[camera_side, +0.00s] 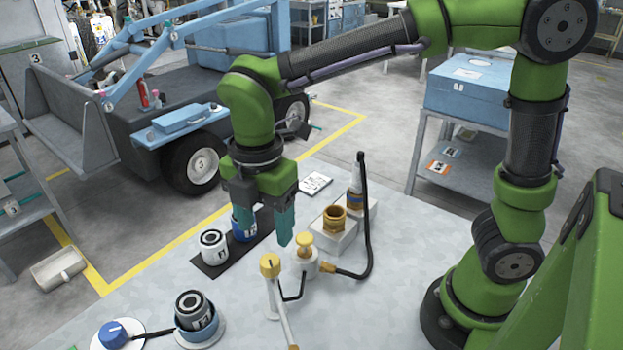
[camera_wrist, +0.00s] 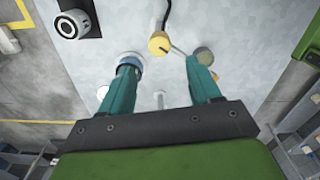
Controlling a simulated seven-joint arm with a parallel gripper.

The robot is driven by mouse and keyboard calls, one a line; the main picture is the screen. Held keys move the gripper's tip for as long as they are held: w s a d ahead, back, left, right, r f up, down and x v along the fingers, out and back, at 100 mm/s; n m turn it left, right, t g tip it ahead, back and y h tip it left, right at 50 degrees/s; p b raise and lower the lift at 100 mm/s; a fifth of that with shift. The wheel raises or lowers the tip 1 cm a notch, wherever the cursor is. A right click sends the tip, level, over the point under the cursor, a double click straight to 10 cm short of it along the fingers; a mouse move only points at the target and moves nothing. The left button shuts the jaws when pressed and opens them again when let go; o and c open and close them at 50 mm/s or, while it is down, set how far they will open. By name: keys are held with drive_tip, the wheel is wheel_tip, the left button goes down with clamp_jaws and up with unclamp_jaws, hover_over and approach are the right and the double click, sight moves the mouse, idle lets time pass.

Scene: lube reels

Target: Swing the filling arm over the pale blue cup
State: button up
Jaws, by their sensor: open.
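A pale blue cup (camera_side: 197,333) stands on a round pale base at the lower left in the side view, with a black-and-white canister inside it. What looks like the filling arm is a pale bar (camera_side: 279,312) below a yellow cap (camera_side: 270,265); it points toward the picture's bottom edge, to the right of the cup. A yellow cap (camera_wrist: 158,43) with a thin rod also shows in the wrist view. My gripper (camera_side: 264,240) points down with its teal fingers apart, above the table behind the yellow cap. In the wrist view my gripper (camera_wrist: 163,65) is empty.
A black mat (camera_side: 210,268) carries a white canister (camera_side: 214,246) and a blue one (camera_side: 244,230), partly behind a finger. A yellow-topped pump (camera_side: 305,257), black hose (camera_side: 367,220) and brass cup (camera_side: 334,219) stand right. A blue knob (camera_side: 113,334) lies left.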

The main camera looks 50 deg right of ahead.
sight(269, 261)
wheel_tip(269, 261, down, 8)
drive_tip(key=shift+f, duration=0.1)
drive_tip(key=shift+c, duration=0.2)
clamp_jaws()
idle(0.3)
